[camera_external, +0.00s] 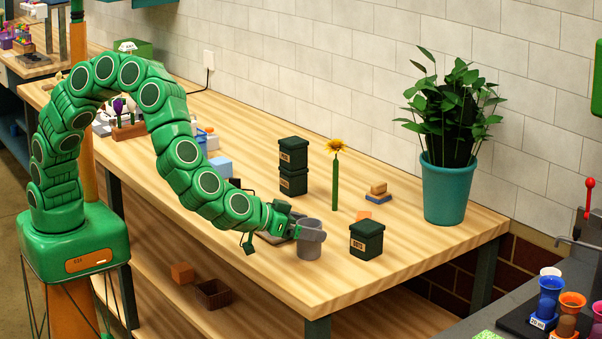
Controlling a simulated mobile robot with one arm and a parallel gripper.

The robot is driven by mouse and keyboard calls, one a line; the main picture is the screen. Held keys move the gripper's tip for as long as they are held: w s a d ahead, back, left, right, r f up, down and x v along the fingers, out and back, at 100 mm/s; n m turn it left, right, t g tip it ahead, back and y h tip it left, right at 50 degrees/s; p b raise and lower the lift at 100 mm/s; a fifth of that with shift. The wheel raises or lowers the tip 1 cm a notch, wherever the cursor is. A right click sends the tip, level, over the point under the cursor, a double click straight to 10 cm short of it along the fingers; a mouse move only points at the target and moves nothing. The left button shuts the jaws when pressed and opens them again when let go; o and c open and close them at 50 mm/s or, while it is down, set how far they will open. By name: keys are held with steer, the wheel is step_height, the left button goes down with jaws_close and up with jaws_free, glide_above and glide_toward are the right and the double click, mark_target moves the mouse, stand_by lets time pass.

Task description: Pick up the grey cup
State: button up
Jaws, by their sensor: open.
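The grey cup (309,247) stands upright on the wooden table near its front edge. My green arm reaches down to it from the left. My gripper (309,233) is at the cup, with one grey finger across the cup's upper right side. The jaws are open around or right beside the cup; I cannot tell whether they touch it. The far finger and part of the cup's rim are partly hidden.
A dark green canister (366,240) stands close to the right of the cup. Two stacked canisters (293,167), a yellow flower (335,175) and a potted plant (447,190) stand farther back. A small blue-based brush-like item (378,198) lies between. The table's front right is clear.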

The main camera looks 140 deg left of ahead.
steer(key=shift+x, duration=1.55)
steer(key=shift+d, duration=0.1)
steer(key=c, duration=1.1)
